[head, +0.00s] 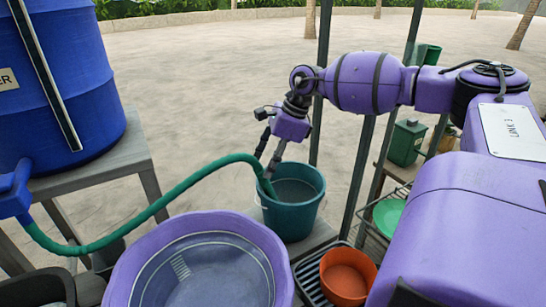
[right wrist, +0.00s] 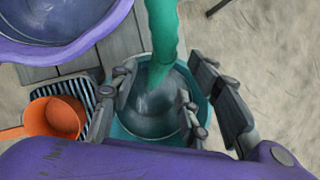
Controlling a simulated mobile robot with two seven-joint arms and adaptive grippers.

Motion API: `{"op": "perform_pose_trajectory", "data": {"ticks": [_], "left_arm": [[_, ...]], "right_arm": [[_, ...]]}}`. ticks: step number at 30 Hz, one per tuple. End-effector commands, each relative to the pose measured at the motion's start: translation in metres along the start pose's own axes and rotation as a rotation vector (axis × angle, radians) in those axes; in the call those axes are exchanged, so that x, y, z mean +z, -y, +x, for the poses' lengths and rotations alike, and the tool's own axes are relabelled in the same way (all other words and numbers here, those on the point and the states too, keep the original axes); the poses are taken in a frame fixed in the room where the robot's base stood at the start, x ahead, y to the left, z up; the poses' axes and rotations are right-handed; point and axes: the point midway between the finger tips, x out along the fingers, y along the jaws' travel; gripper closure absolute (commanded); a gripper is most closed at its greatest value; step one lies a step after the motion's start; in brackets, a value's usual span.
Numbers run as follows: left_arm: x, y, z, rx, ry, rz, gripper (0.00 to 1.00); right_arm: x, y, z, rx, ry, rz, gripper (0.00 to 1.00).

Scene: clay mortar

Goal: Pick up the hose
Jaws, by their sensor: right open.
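The green hose (head: 165,203) runs from the tap of the blue barrel at left, sags, then arches up and over into the teal bucket (head: 291,205). My right gripper (head: 266,168) is open, pointing down just above the bucket, close beside the hose end. In the right wrist view the hose (right wrist: 164,40) comes down between the spread fingertips (right wrist: 162,72), with the bucket below. I cannot tell whether the fingers touch it. My left gripper is not in view.
A blue barrel (head: 75,80) stands on a grey table at left. A purple basin (head: 125,262) is in front of the bucket. An orange pot (head: 346,278) sits on a rack at right. Dark upright poles (head: 322,90) stand behind the bucket. Open sandy ground lies beyond.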

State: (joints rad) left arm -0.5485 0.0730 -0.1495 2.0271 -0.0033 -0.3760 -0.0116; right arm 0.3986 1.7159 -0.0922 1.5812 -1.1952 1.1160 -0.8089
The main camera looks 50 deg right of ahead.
Motion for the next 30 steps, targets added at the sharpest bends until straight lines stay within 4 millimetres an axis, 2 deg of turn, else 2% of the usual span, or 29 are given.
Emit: {"op": "perform_pose_trajectory", "data": {"ticks": [1,3,7,11,17,27,30], "left_arm": [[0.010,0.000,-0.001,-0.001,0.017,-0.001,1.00],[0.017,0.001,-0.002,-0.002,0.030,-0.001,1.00],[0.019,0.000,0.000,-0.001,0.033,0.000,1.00],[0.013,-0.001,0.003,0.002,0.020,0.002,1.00],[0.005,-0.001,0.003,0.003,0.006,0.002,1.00],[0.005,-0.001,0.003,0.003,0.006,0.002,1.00],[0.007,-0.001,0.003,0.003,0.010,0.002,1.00]], "right_arm": [[0.000,-0.001,0.009,0.003,0.004,0.000,0.56],[-0.001,-0.002,0.020,0.004,0.005,0.000,0.56],[0.000,-0.002,0.037,0.002,0.007,0.001,0.56],[-0.001,-0.002,0.045,0.001,0.004,0.001,0.56],[-0.001,-0.001,0.044,0.000,0.004,0.001,0.56],[-0.001,-0.002,0.044,0.001,0.004,0.001,1.00],[-0.001,-0.001,0.044,0.000,0.005,0.001,1.00]]}}
